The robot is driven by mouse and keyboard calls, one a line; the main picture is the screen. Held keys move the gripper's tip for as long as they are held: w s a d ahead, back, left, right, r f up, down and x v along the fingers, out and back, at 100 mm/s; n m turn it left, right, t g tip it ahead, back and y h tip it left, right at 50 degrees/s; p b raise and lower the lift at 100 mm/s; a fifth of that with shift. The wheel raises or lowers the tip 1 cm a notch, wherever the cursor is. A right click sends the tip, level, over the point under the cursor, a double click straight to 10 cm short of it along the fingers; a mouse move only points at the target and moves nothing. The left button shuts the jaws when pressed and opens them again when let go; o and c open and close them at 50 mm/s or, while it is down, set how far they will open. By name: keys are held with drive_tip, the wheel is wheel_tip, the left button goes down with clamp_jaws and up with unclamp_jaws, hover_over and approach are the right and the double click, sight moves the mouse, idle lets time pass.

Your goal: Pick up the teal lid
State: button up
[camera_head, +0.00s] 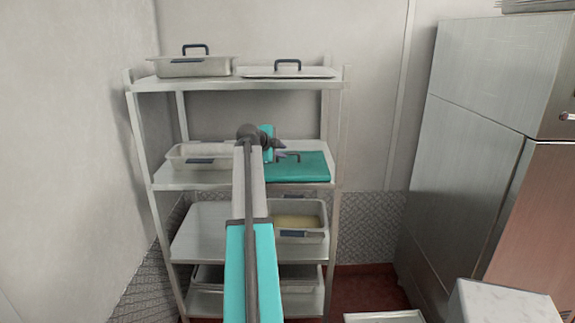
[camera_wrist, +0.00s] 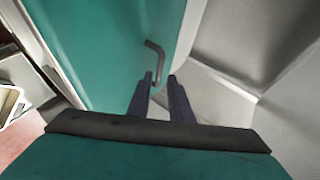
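The teal lid (camera_head: 312,171) lies flat on the second shelf from the top, on its right side. It fills much of the wrist view (camera_wrist: 95,50). Its dark bar handle (camera_wrist: 155,58) stands up from it. My gripper (camera_wrist: 160,75) is open, with a gap between its two dark fingers. The near end of the handle shows at the fingertips, between them in the picture; I cannot tell whether they touch it. In the head view my arm and wrist hide the lid's left edge, and my gripper (camera_head: 280,152) is at the handle.
The metal shelf rack (camera_head: 210,175) holds a lidded pan (camera_head: 195,67) and a pale lid (camera_head: 290,73) on top. A light container (camera_head: 195,158) sits left of my arm. A pan (camera_head: 300,228) is on the shelf below. A steel cabinet (camera_head: 470,130) stands right.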

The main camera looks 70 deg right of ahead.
sight(287, 154)
drive_tip(key=shift+d+f+p, duration=0.2)
drive_tip(key=shift+d+p, duration=0.2)
drive_tip(key=shift+d, duration=0.1)
drive_tip(key=shift+p+x, duration=0.75)
drive_tip(key=shift+x, duration=1.3)
drive_tip(key=shift+a+f, duration=0.1)
drive_tip(key=shift+c, duration=0.2)
clamp_jaws()
